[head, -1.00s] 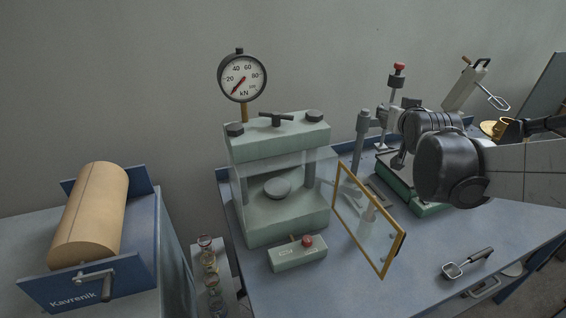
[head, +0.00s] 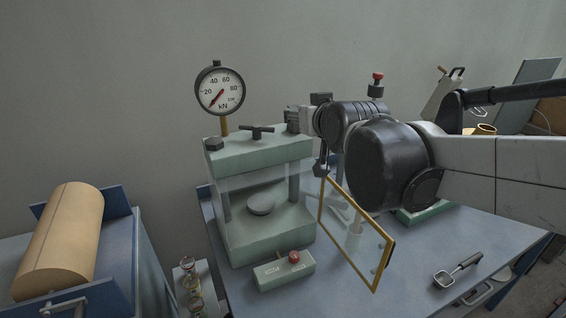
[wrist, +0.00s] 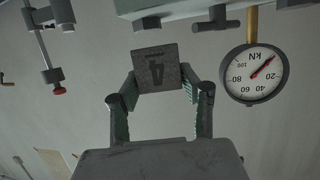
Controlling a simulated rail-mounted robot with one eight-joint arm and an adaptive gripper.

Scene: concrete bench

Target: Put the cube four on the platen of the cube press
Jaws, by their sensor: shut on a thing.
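Cube four (wrist: 157,68) is a dark grey block with a black 4, upside down in the wrist view. My gripper (wrist: 160,87) is shut on it, one finger on each side. The yellow-framed clear door (head: 374,275) stands swung open at the right front.
The dial gauge (head: 220,90) rises above the press. A control box (head: 284,270) with a red button sits in front. A square-headed hand tool (head: 457,270) lies on the bench at right.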

